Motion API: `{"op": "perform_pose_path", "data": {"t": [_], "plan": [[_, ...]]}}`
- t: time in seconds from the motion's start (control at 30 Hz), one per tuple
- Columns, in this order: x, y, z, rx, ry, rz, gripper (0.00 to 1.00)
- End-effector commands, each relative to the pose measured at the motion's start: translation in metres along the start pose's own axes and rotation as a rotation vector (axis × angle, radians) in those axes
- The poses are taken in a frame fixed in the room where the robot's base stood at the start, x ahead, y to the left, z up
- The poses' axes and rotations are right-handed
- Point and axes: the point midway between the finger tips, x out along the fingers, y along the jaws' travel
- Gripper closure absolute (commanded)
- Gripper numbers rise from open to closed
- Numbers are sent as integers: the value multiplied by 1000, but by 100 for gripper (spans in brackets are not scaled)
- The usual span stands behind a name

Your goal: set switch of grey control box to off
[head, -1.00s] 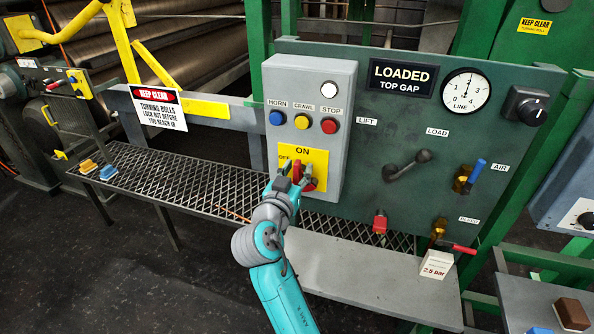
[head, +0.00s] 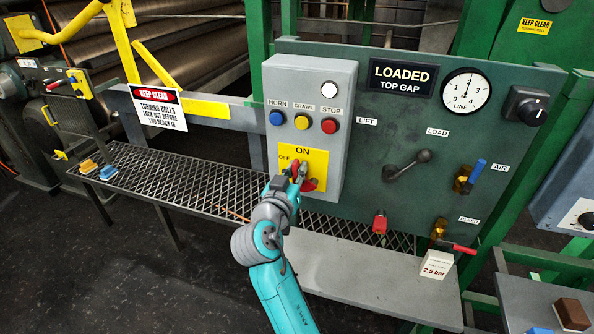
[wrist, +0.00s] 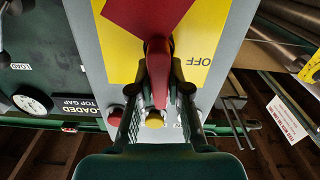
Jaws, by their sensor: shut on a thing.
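The grey control box (head: 339,80) stands on the green panel. The handle points up towards ON. My gripper (head: 298,172) is shut on the handle. In the wrist view, the red handle (wrist: 158,75) runs between both fingers (wrist: 156,95), and OFF stands upside down to its right. The ON label is hidden there.
Blue, yellow and red buttons (head: 329,126) sit above the switch. A grey lever (head: 408,165) and a red-handled valve (head: 379,222) are to the right on the panel. A mesh shelf (head: 190,182) runs below. A warning sign (head: 158,108) hangs at left.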

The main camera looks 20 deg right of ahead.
Motion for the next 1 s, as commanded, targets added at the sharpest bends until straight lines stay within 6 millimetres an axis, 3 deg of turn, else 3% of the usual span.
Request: {"op": "perform_pose_path", "data": {"t": [1.0], "plan": [[0, -20, 11, -930, -1, -1, 100]]}}
